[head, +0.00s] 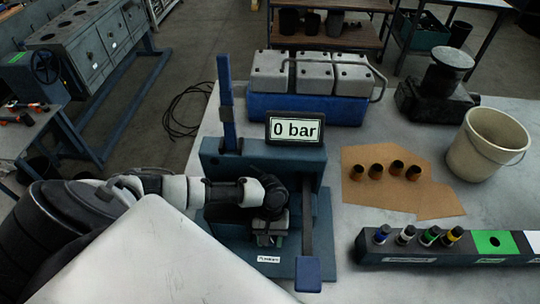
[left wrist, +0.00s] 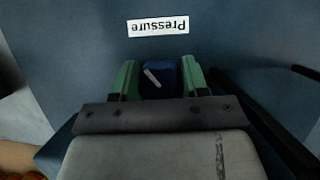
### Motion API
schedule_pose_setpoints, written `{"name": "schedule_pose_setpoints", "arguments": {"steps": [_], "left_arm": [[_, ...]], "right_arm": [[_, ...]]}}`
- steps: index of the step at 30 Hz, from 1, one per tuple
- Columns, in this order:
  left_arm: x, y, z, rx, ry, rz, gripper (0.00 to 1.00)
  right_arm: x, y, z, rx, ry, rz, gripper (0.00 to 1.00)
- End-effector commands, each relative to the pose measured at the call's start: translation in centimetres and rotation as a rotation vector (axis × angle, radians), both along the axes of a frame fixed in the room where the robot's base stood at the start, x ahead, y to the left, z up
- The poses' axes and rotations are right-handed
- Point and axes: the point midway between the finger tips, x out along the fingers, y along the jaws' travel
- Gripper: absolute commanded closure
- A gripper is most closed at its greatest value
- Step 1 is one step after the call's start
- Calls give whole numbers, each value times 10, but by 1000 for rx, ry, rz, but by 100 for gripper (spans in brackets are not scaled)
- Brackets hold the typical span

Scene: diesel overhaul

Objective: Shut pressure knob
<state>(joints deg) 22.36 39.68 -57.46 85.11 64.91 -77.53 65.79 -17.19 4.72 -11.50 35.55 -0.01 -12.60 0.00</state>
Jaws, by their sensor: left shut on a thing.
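The pressure knob (left wrist: 160,79) is dark blue with a pale pointer line that sits at a slant in the left wrist view. A white "Pressure" label (left wrist: 158,26) shows upside down above it. My left gripper (left wrist: 158,82) has its green fingers on both sides of the knob and is shut on it. In the head view my left gripper (head: 269,238) points down at the blue test stand (head: 312,175) and hides the knob. The display (head: 296,130) on the stand reads 0 bar. My right gripper is not in view.
A blue lever with a pad (head: 308,272) stands right of my gripper. An upright blue handle (head: 228,105) rises behind it. A rack with several coloured-band injectors (head: 400,248), brown cardboard (head: 430,205), a beige bucket (head: 487,143) and a grey engine part (head: 310,75) are on the bench.

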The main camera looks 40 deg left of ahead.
Motion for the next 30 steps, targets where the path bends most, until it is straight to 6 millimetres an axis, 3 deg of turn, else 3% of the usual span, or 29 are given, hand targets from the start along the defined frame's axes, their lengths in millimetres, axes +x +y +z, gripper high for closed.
{"name": "schedule_pose_setpoints", "arguments": {"steps": [18, 30], "left_arm": [[0, 0, 1, 0, 0, -373, 79], [1, 1, 1, 0, -1, -492, 79]], "right_arm": [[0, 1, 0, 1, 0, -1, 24], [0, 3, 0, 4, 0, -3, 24]]}}
